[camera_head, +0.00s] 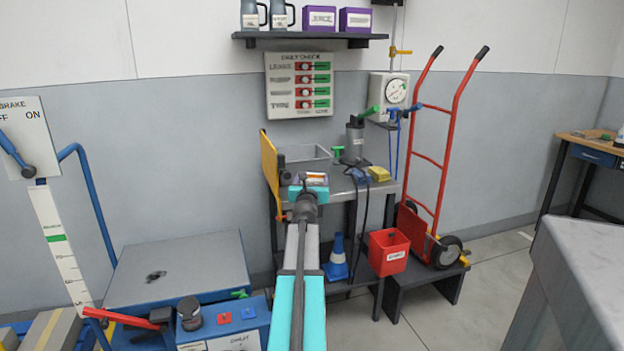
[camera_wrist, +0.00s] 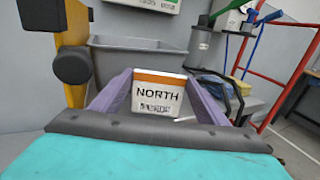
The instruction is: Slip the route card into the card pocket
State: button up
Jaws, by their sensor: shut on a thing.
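The route card (camera_wrist: 159,92) is a white card with an orange band, the word NORTH and a barcode. It is upright and faces the wrist camera. My gripper (camera_wrist: 157,99) is shut on it, with one purple finger at each side edge. In the head view my gripper (camera_head: 312,184) is over the grey worktable (camera_head: 352,186), and the card (camera_head: 316,177) shows as a small orange and white patch at its tip. I cannot make out the card pocket in either view.
A grey bin (camera_wrist: 135,59) stands behind the card. A yellow upright panel (camera_head: 270,170) with black knobs is close on the left. To the right are a dark pump-like device (camera_head: 354,140), a yellow cloth (camera_head: 379,174) and a red hand truck (camera_head: 446,150).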

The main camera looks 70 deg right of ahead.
aim_at(313, 177)
jog(key=shift+d, duration=0.15)
jog(key=shift+b+x, duration=0.35)
jog(key=shift+x, duration=1.95)
jog(key=shift+a+f+b, duration=0.2)
jog(key=shift+f+b, duration=0.1)
jog(key=shift+b, duration=0.1)
jog(key=shift+f, duration=0.15)
jog(key=o, duration=1)
jog(key=shift+o, duration=0.2)
jog(key=shift+r, duration=0.25)
jog(key=p+v, duration=0.1)
jog(key=v, duration=1.1)
jog(key=shift+p, duration=0.3)
